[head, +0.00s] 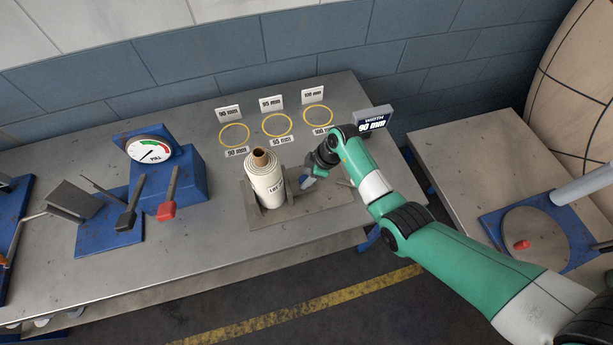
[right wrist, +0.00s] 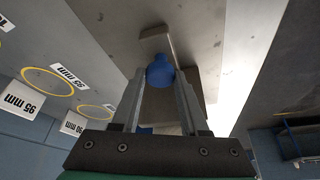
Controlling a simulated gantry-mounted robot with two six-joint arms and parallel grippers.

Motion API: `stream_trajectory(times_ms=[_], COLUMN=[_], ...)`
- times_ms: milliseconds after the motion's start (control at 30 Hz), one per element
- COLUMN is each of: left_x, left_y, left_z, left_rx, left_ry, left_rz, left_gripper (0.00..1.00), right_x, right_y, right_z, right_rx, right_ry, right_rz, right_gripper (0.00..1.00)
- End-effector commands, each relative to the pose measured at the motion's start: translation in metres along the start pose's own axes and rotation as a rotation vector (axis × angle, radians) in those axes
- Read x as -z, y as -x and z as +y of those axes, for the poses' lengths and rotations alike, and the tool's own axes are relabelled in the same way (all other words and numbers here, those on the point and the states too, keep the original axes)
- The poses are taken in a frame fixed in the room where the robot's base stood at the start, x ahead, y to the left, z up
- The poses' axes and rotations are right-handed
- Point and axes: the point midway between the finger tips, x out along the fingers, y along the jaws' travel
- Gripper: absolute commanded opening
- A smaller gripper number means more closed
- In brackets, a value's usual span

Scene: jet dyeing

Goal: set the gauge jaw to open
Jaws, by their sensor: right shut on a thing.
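A blue knob (head: 306,182) sits on the gauge fixture, whose grey base plate (head: 325,198) lies on the table. In the right wrist view the round knob (right wrist: 160,72) is between my fingers, with a grey bar beyond it. I take this knob and bar to be the gauge jaw; its exact position is partly hidden. My right gripper (head: 309,176) is shut on the blue knob, and it also shows in the right wrist view (right wrist: 160,88). A white roll with a brown core (head: 264,180) stands in the fixture's cradle, left of the gripper. My left gripper is out of view.
Three yellow rings (head: 277,124) with size cards lie behind the fixture. A dark 90 mm sign (head: 374,121) stands at the table's right. A blue dial gauge (head: 180,177) and levers, one with a red handle (head: 167,210), stand left. The table front (head: 200,260) is clear.

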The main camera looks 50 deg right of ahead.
Motion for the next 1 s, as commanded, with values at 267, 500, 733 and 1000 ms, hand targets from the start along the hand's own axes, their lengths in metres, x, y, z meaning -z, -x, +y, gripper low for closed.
stream_trajectory(times_ms=[267, 500, 733, 1000], left_x=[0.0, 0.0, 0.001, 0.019], left_y=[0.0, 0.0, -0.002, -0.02], left_z=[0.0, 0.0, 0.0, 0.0], left_rx=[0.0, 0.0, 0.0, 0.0], left_ry=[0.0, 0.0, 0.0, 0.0], left_rz=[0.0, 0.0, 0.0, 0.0], left_gripper=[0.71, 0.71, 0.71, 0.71], right_x=[0.001, 0.001, 0.0, -0.03], right_y=[0.0, 0.0, 0.002, 0.017], right_z=[0.0, 0.0, 0.0, 0.015], right_rx=[0.001, 0.001, 0.001, 0.0], right_ry=[0.001, 0.001, 0.001, -0.001], right_rz=[0.001, 0.001, 0.001, 0.0], right_gripper=[0.0, 0.0, 0.0, 0.0])
